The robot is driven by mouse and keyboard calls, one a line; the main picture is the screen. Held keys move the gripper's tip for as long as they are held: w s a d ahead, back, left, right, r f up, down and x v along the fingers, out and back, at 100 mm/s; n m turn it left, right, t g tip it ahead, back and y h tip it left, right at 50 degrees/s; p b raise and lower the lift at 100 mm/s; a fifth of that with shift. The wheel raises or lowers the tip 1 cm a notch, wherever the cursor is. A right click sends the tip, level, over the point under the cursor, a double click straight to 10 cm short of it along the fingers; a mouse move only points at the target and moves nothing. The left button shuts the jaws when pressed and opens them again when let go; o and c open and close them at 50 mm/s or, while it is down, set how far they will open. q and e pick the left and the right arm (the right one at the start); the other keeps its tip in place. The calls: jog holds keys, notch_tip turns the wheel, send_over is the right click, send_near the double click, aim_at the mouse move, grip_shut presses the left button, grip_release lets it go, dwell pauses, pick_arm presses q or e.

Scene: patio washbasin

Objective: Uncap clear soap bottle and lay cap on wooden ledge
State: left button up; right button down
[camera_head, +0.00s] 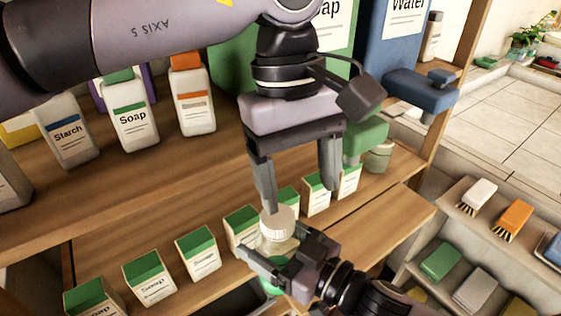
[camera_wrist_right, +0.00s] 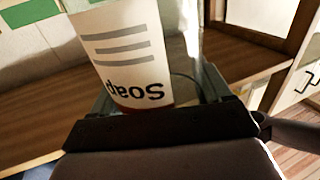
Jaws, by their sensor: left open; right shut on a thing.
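The clear soap bottle (camera_head: 277,243) has a pale ribbed cap (camera_head: 277,222) on its top. My right gripper (camera_head: 284,252) is shut around the bottle from the front right. In the right wrist view the bottle's white Soap label (camera_wrist_right: 125,50) shows upside down between the fingers. My left gripper (camera_head: 300,195) hangs above, open and empty. Its left finger is at the cap's upper edge; I cannot tell whether they touch. Its right finger is off to the right, in front of the small boxes. The wooden ledge (camera_head: 385,225) runs to the right of the bottle. The bottle's lower part is partly hidden.
Several green-topped soap boxes (camera_head: 198,253) line the lower shelf on both sides. A Starch bottle (camera_head: 69,138) and a white Soap bottle (camera_head: 130,115) stand on the upper shelf. Brushes (camera_head: 478,197) and sponges (camera_head: 441,262) lie at right. The ledge right of the bottle is bare.

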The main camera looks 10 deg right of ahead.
pick_arm(q)
jog(key=shift+w+a+m+t+y, duration=0.25)
jog(key=shift+w+a+m+t, duration=0.2)
jog(key=shift+w+m, duration=0.2)
jog(key=shift+w+a+m+t+y, duration=0.25)
jog(key=shift+w+a+m+t, duration=0.05)
jog(key=shift+w+m+t, duration=0.3)
jog(key=shift+w+a+f, duration=0.1)
jog(key=shift+f, duration=0.1)
send_over(278, 252)
jog(key=w, duration=0.3)
jog(key=f, duration=0.5)
jog(key=d+f, duration=0.1)
jog(key=f, duration=0.1)
jog(key=shift+f, duration=0.3)
